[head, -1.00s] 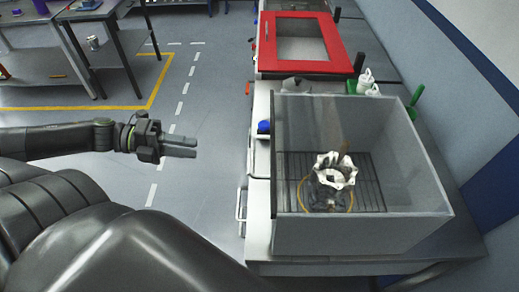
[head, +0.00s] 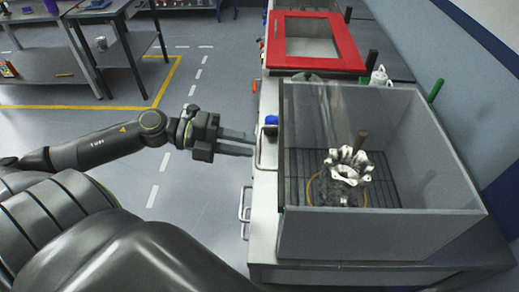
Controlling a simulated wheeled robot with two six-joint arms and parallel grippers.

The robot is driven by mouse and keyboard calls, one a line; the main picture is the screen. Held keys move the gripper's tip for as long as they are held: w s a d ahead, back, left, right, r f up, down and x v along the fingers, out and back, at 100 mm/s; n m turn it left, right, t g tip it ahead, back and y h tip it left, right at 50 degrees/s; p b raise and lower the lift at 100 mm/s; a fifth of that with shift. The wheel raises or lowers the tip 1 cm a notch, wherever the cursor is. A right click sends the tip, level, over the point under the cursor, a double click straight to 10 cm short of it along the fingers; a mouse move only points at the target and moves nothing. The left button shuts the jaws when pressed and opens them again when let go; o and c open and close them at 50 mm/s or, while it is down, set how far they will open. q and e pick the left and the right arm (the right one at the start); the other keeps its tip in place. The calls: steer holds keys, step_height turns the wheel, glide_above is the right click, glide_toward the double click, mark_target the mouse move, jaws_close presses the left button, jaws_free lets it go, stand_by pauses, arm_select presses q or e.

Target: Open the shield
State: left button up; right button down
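The shield (head: 312,110) is a clear panel on the near left side of a grey, box-like enclosure (head: 380,232). It stands upright and looks closed. A pale, loop-shaped handle (head: 260,148) sticks out on its left side. My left gripper (head: 254,143) comes in from the left, level with the handle. Its two fingers are apart with a gap between them, and the tips are at or very near the handle; contact cannot be made out. My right gripper is out of view.
A blue knob (head: 271,120) sits beside the handle. A red-framed machine cover (head: 314,42) stands behind the enclosure. White bottles (head: 379,76) and a green-handled thing (head: 436,90) are at the back. The floor (head: 205,215) left of the bench is open.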

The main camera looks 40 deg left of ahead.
mark_target(259, 146)
arm_select(q)
steer(key=shift+x, duration=1.95)
jaws_close()
